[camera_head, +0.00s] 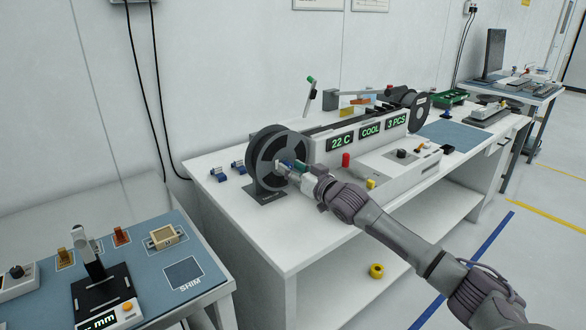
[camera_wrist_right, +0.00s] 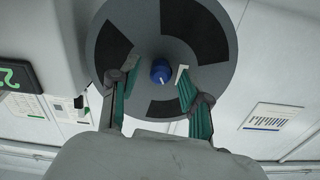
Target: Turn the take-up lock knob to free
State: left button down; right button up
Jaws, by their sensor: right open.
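The take-up lock knob is a small blue knob (camera_wrist_right: 161,71) with a white mark, at the hub of a dark grey reel (camera_wrist_right: 165,22) with black windows. My right gripper (camera_wrist_right: 158,88) is open, its green-padded fingers on either side of the knob in the right wrist view, with visible gaps. I cannot tell how deep the fingers reach. In the head view, my right gripper (camera_head: 288,166) is at the face of the reel (camera_head: 262,157) at the left end of the handler (camera_head: 366,140), and the knob is mostly hidden there. My left gripper is not in view.
The handler stands on a white bench (camera_head: 238,211), its displays reading 22 C, COOL and 3 PCS. A red knob (camera_head: 346,160) and a yellow knob (camera_head: 370,183) are near my right arm. A blue-matted table (camera_head: 205,255) with a gauge stands at left. A yellow roll (camera_head: 376,271) lies on the lower shelf.

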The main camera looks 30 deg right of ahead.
grip_shut()
